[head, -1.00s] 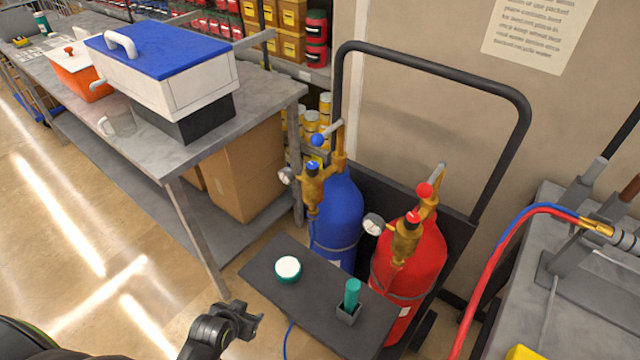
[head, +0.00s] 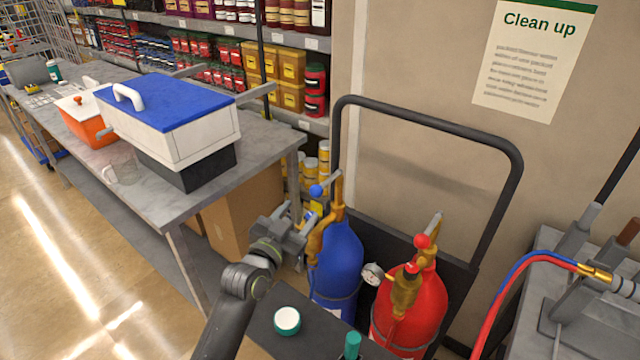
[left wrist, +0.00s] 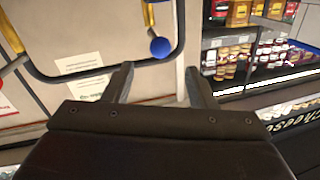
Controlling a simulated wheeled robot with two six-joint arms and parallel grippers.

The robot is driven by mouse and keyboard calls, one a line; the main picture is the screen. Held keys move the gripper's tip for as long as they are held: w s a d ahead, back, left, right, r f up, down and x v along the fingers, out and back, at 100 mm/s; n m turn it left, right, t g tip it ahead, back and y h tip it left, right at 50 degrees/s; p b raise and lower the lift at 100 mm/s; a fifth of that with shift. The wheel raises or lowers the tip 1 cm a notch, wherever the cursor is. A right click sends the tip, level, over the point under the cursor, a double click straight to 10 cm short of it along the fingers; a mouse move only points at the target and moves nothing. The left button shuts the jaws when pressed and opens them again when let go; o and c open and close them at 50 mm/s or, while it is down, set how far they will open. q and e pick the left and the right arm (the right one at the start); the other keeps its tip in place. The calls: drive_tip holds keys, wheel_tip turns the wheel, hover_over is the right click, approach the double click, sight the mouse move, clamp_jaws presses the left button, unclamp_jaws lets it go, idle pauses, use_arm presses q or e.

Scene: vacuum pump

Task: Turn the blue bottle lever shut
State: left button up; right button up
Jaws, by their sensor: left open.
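The blue bottle (head: 338,262) stands upright on a black cart with a brass valve on top. I cannot tell for sure which is the lever. My left gripper (head: 298,217) is open, just left of the valve and a little below the ball, and hides the gauge and part of the regulator. In the left wrist view the ball (left wrist: 160,47) lies beyond and between the open, empty fingers (left wrist: 160,80). My right gripper is not in view.
A red bottle (head: 412,300) with gauge and valve stands right of the blue one. The cart's black handle frame (head: 430,122) arches behind both. A workbench (head: 255,160) with a blue-lidded white box (head: 170,118) is at left. A hose (head: 500,285) curves at right.

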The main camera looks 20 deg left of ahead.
sight(320, 187)
use_arm(q)
drive_tip(key=w, duration=0.3)
drive_tip(key=w+d+p, duration=0.1)
drive_tip(key=w, duration=0.6)
drive_tip(key=shift+d+p, duration=0.25)
drive_tip(key=shift+p, duration=0.15)
drive_tip(key=shift+w+d, duration=0.1)
drive_tip(key=shift+w, duration=0.8)
drive_tip(key=shift+c, duration=0.2)
clamp_jaws()
